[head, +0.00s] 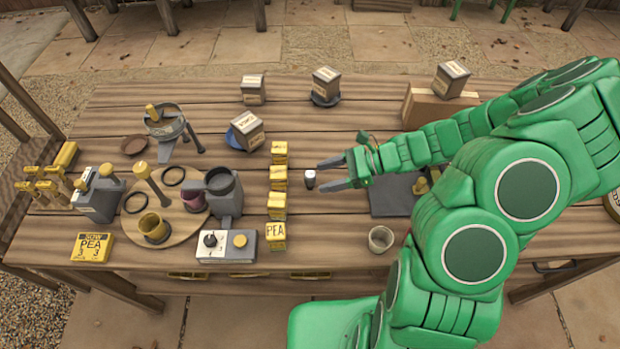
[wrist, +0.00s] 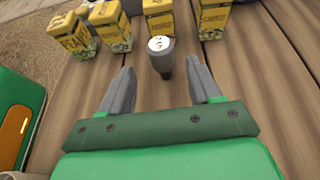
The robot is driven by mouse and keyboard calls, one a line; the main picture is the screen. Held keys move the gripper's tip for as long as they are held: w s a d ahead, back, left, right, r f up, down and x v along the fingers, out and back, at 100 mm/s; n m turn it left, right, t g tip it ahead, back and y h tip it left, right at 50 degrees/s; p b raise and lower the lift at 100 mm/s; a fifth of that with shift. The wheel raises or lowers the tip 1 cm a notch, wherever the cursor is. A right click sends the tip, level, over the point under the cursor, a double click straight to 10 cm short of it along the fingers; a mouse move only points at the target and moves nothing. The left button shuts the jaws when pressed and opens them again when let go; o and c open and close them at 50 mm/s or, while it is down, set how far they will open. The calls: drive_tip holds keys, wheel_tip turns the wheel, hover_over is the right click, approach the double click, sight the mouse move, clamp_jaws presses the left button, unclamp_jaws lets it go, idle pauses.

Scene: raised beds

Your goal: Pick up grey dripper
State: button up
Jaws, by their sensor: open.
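A small grey piece with a white top, which looks like the grey dripper (head: 310,181), stands upright on the wooden table near the middle. No contact with the dripper shows. In the wrist view the fingers are spread wide, with nothing held between them.
A row of yellow seed boxes (head: 277,205) stands just left of the dripper. A round wooden board (head: 180,228) with pots lies further left. A dark flat mat (head: 392,203) lies under my forearm.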

sight(304, 189)
drive_tip(key=shift+x, duration=3.6)
drive_tip(key=shift+w, duration=0.2)
drive_tip(key=shift+c, duration=0.2)
drive_tip(key=c, duration=1)
drive_tip(key=shift+r, duration=0.15)
wheel_tip(304, 189, up, 18)
drive_tip(key=shift+f, duration=0.15)
